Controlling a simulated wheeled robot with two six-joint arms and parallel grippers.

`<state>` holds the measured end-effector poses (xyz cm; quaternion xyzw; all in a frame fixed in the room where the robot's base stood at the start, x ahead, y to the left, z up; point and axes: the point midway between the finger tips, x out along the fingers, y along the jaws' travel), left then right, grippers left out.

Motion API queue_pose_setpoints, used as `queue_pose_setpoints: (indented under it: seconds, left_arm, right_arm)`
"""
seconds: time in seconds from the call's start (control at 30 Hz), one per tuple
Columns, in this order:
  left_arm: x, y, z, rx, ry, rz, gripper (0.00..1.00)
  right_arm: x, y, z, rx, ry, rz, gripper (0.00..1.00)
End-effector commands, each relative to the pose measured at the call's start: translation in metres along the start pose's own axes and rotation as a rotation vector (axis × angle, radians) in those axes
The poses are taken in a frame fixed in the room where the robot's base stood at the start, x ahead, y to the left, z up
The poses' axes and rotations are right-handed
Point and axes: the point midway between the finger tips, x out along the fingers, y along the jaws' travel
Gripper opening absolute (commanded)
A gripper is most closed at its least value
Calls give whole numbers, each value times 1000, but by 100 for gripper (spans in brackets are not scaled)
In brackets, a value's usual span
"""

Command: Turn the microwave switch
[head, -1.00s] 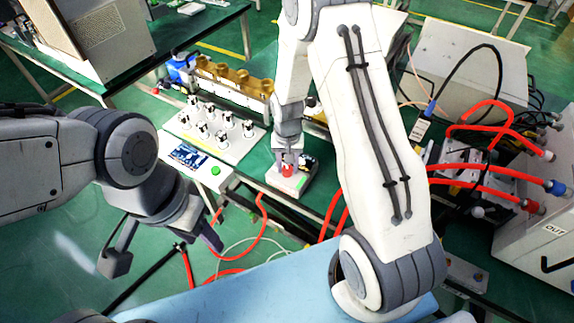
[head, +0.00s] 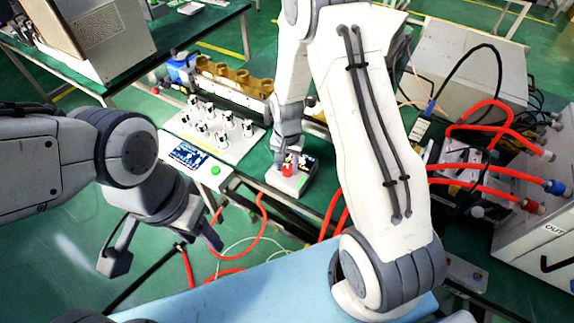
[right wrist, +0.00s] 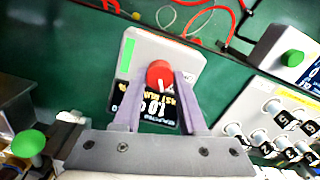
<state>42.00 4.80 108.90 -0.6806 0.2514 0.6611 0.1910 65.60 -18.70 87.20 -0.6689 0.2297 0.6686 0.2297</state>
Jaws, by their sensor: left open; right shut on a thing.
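The microwave switch is a red knob (right wrist: 160,74) on a small white box (right wrist: 140,48) with a green strip and a dark display. In the head view the red knob (head: 288,170) sits on top of the white box (head: 283,186) at the table's front edge. My right gripper (right wrist: 158,80) reaches down from above, its two fingers on either side of the red knob, shut on it. It also shows in the head view (head: 289,160). My left gripper (head: 165,255) is open and empty, to the left, apart from the box and table.
A white panel with several black-and-white knobs (head: 215,130) and a control box with a green button (head: 215,170) stand left of the white box. Red hoses (head: 475,172) run to equipment at right. A blue surface (head: 240,290) lies in front.

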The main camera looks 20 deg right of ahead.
Motion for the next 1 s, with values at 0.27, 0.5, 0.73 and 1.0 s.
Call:
queue_pose_setpoints:
  seconds: [0.27,0.5,0.73,1.0]
  left_arm:
    - [0,0,0,0,0,0,50]
    - [1,0,0,0,0,0,50]
    - [5,0,0,0,0,0,50]
    - [9,-1,0,0,0,0,50]
  right_arm:
    - [0,0,1,1,-2,1,71]
    - [-5,0,0,0,1,-1,71]
    - [-42,-1,-1,1,4,-3,71]
    - [-90,0,0,2,1,-1,71]
